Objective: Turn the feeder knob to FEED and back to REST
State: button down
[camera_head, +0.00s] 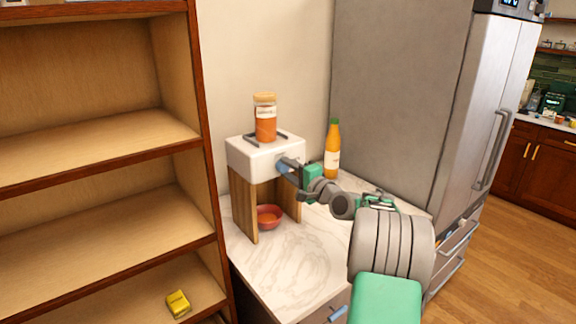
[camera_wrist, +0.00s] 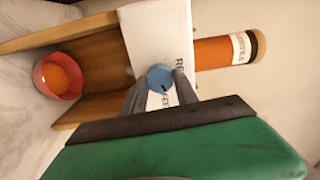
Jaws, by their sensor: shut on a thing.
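The feeder (camera_head: 262,158) is a white box on wooden side panels, standing on the marble counter. It also shows turned sideways in the wrist view (camera_wrist: 150,35). Its round blue knob (camera_wrist: 160,78) is on the front face, with a dark pointer mark and partly hidden lettering beside it. My gripper (camera_head: 287,166) reaches the front of the feeder from the right. In the wrist view its two dark fingers (camera_wrist: 160,90) are shut on the knob. The full FEED and REST labels are not readable. A red bowl (camera_head: 268,216) with orange contents sits under the feeder, also in the wrist view (camera_wrist: 57,77).
A jar with orange contents (camera_head: 265,118) stands on top of the feeder. An orange bottle (camera_head: 332,150) stands behind my gripper, near the grey fridge side (camera_head: 395,100). A wooden shelf (camera_head: 100,140) with a yellow item (camera_head: 178,303) is at left. The front counter is clear.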

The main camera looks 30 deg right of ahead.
jog(key=shift+m+p, duration=0.95)
jog(key=shift+m, duration=0.75)
jog(key=c, duration=0.9)
grip_release()
jog(key=shift+c, duration=0.2)
jog(key=s+d+b, duration=0.1)
jog(key=s+b, duration=0.1)
jog(key=s, duration=0.5)
jog(key=shift+s+b, duration=0.3)
jog(key=shift+s, duration=0.1)
